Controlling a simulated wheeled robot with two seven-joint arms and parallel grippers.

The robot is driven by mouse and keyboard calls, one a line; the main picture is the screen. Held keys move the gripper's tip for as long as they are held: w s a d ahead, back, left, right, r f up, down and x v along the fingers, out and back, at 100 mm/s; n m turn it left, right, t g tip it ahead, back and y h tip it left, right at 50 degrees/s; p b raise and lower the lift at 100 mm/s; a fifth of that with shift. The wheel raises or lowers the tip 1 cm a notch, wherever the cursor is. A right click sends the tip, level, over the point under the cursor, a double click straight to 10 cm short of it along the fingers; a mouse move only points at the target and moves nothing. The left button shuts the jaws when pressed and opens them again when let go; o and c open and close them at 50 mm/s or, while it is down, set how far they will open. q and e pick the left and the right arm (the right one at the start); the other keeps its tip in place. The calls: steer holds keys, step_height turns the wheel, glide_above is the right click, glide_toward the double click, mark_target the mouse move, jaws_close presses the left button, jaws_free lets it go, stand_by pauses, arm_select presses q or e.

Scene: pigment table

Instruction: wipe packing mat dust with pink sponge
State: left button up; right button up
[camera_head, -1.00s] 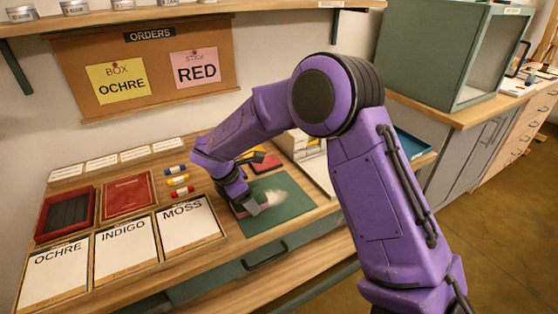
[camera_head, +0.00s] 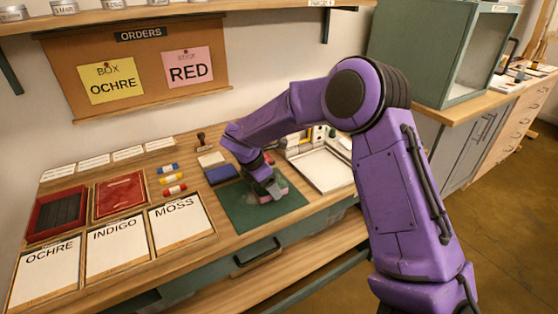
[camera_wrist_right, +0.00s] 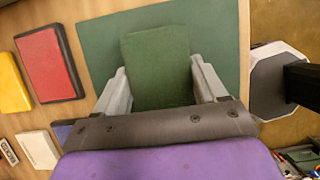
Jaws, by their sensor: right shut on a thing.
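The green packing mat (camera_head: 238,208) lies flat on the table near its front edge. My right gripper (camera_head: 268,192) reaches down over the mat's middle and right part. It is shut on the pink sponge (camera_head: 281,188), whose pink side shows beside the fingers. In the right wrist view the gripper (camera_wrist_right: 158,72) holds a block with a dark green top, which is the sponge (camera_wrist_right: 157,55), low over or on the mat (camera_wrist_right: 215,25). The mat's left part looks clear of pale dust. The patch under the sponge and fingers is hidden. My left gripper is not in view.
A blue block (camera_head: 221,174) lies behind the mat. Red (camera_wrist_right: 48,62) and yellow (camera_wrist_right: 10,80) blocks show left in the wrist view. A white tray (camera_head: 322,170) stands right of the mat. Labelled cards, including MOSS (camera_head: 180,222), lie left.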

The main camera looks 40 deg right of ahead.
steer(key=shift+s+d, duration=0.15)
steer(key=shift+d, duration=0.7)
steer(key=shift+s+d+r, duration=0.1)
steer(key=shift+d, duration=0.2)
steer(key=shift+r+p, duration=2.15)
steer(key=shift+r, duration=1.75)
